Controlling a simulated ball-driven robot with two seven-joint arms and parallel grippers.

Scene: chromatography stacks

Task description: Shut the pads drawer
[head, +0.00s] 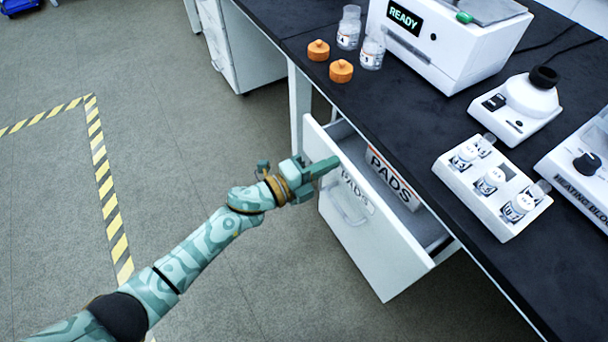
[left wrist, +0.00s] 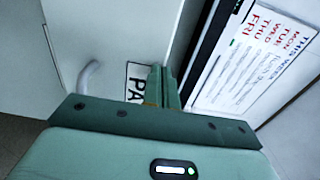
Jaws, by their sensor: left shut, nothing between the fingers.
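The pads drawer (head: 372,248) is white and stands open, pulled out from under the black bench. Its front carries a PADS label and a bar handle (head: 345,208); the handle also shows in the left wrist view (left wrist: 86,76). A PADS box (head: 393,180) sits inside the drawer. My left gripper (head: 328,166) is shut and empty, at the upper part of the drawer front, above the handle. It covers part of the front's top edge. In the left wrist view its fingers (left wrist: 162,84) overlap the label; I cannot tell whether they touch the front. My right gripper is out of view.
The black bench top (head: 420,108) overhangs the drawer. It bears a white READY machine (head: 440,45), orange caps (head: 340,70), clear jars (head: 372,52), a white vial rack (head: 492,186) and a heating block (head: 590,165). The floor left of the drawer is clear, with striped tape (head: 103,175).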

